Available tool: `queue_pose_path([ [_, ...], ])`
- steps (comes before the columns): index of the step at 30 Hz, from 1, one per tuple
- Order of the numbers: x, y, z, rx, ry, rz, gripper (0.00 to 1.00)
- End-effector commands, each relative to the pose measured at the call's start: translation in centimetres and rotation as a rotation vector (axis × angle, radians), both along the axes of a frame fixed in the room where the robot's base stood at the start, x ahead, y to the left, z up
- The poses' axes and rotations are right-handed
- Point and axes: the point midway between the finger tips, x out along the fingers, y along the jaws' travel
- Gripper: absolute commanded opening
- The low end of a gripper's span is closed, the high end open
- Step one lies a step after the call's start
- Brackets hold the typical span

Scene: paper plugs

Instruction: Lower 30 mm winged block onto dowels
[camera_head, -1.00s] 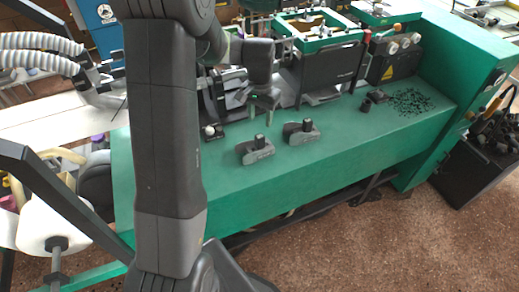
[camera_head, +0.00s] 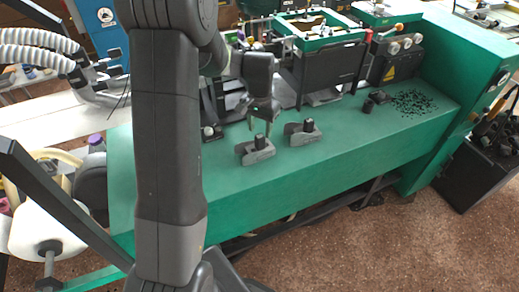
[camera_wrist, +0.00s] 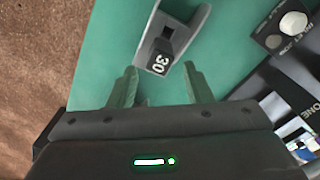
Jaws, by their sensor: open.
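A grey winged block (camera_head: 257,151) with a dark upright part sits on the green bench. In the wrist view, a block marked 30 (camera_wrist: 160,62) lies just beyond the fingertips, roughly in line with the gap between them; it appears to be this left block. A second, similar block (camera_head: 302,133) sits to its right; its marking is unreadable. My gripper (camera_head: 261,133) is above the left block, fingers pointing down. In the wrist view my gripper (camera_wrist: 160,78) has its fingers apart with nothing between them. I cannot make out any dowels.
The green bench top (camera_head: 340,150) is clear in front of the blocks. Small black parts (camera_head: 378,97) and scattered black bits (camera_head: 413,102) lie to the right. A dark machine box (camera_head: 330,70) stands behind.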

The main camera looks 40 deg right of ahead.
Motion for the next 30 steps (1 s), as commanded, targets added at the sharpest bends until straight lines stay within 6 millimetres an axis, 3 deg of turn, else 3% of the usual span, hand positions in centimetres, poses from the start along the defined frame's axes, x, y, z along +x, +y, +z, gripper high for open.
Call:
queue_pose_path([
  [16, 0.0, 0.0, -3.0, 0.0, 0.0, 0.0, 0.45],
  [26, 0.0, 0.0, -3.2, 0.0, 0.0, 0.0, 0.45],
  [30, 0.0, 0.0, -3.2, 0.0, 0.0, 0.0, 0.18],
])
